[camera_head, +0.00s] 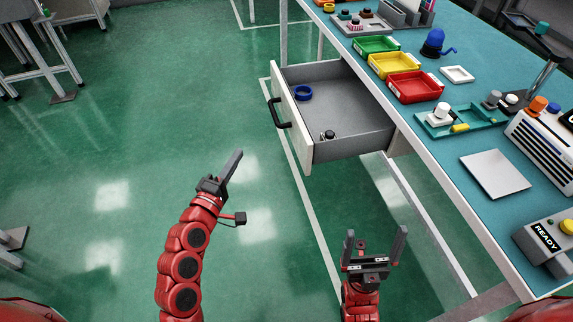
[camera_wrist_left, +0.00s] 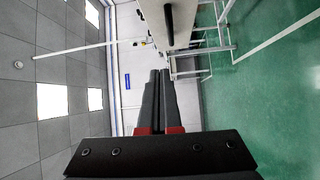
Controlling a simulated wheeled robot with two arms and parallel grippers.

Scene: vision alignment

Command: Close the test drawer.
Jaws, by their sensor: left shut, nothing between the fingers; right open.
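The test drawer (camera_head: 350,154) stands pulled out from under the workbench in the head view, with a pale front panel and a black handle (camera_head: 279,113). A blue ring and a small dark-and-white item lie inside it. My left gripper (camera_head: 236,158) is shut and empty, left of the drawer front and apart from it. In the left wrist view its fingers (camera_wrist_left: 159,75) are together, and a pale panel with a dark handle, likely the drawer front (camera_wrist_left: 178,12), shows beyond them. My right gripper (camera_head: 375,238) is open and empty, below the drawer in the picture and apart from it.
The workbench (camera_head: 440,165) has a teal top with green, yellow and red bins (camera_head: 415,86), a white plate (camera_head: 495,173) and a READY box (camera_head: 548,238). A white bench leg frame (camera_head: 430,220) runs below it. The green floor left of the drawer is clear.

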